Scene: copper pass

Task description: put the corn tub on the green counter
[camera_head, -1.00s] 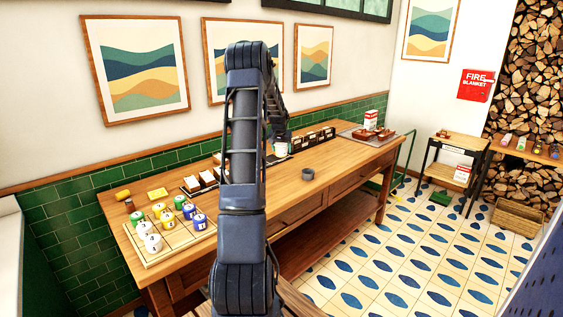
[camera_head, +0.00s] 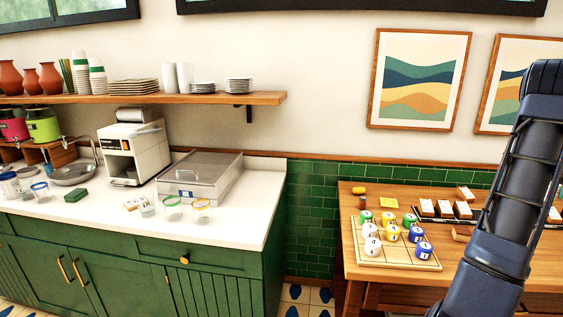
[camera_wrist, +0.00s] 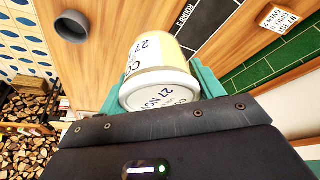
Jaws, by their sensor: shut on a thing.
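My gripper (camera_wrist: 157,80) shows in the wrist view with its teal fingers on both sides of a pale yellow tub (camera_wrist: 155,52) with a white lid. It is shut on this tub. The tub's label reads "CO" and "27 NOV"; the rest is cut off. The tub appears to be over the wooden table (camera_wrist: 110,30). In the head view the gripper and tub are out of frame. The green counter (camera_head: 110,265), with a white top (camera_head: 125,223), stands at the left in the head view.
The counter top holds a metal box (camera_head: 195,180), a white machine (camera_head: 135,155), a metal bowl (camera_head: 73,174) and several small tubs, including an orange-rimmed one (camera_head: 201,210). Its front right corner is bare. The table (camera_head: 360,285) beside it bears a board with several coloured pieces (camera_head: 372,246).

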